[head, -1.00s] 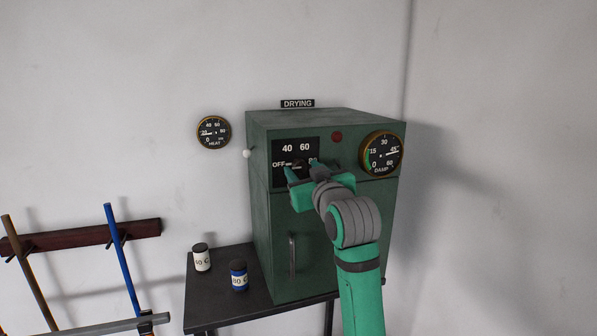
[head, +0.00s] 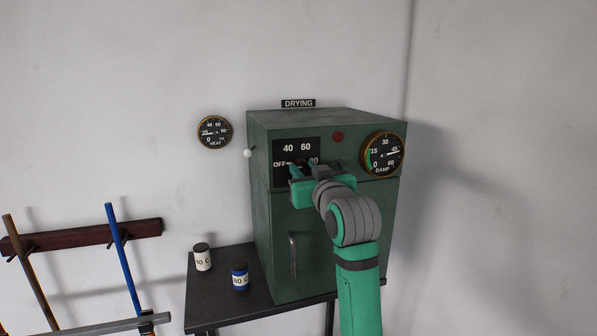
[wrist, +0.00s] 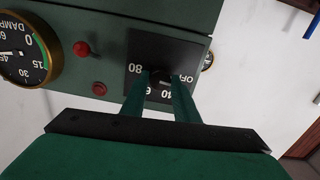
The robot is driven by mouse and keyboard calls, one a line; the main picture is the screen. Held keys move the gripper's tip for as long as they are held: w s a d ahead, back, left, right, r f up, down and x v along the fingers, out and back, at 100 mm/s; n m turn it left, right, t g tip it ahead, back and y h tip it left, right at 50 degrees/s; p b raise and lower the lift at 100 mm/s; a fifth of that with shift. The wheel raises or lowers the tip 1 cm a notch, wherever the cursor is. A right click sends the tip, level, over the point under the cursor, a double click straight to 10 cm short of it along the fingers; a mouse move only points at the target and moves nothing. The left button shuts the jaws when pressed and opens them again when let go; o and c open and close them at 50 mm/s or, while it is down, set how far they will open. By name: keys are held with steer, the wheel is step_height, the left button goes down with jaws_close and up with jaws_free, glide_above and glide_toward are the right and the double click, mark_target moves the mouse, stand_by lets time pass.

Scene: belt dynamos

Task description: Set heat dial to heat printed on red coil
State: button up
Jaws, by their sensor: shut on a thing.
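The heat dial (head: 300,163) is a dark knob on a black panel (head: 281,150) marked OFF, 40, 60 and 80, on the front of a green drying cabinet (head: 330,222). A white mark on the knob seems to point toward OFF. My gripper (head: 303,170) is at the knob and partly covers it and the 80 mark. In the wrist view the knob (wrist: 160,83) sits between my two green fingertips, and my gripper (wrist: 159,88) is shut on it. No red coil can be made out in either view.
A round HEAT gauge (head: 214,132) is on the wall. A DAMP gauge (head: 382,154) and a red button (head: 338,137) are on the cabinet.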

steer(key=m, duration=0.5)
steer(key=shift+a+f, duration=0.1)
steer(key=shift+a, duration=0.05)
steer(key=m, duration=0.6)
steer(key=shift+s+a, duration=0.1)
steer(key=m, duration=0.5)
steer(key=shift+m+y, duration=0.3)
steer(key=m, duration=0.5)
steer(key=shift+m+g, duration=0.3)
steer(key=o, duration=1.1)
steer(key=shift+c, duration=0.2)
steer(key=shift+d, duration=0.2)
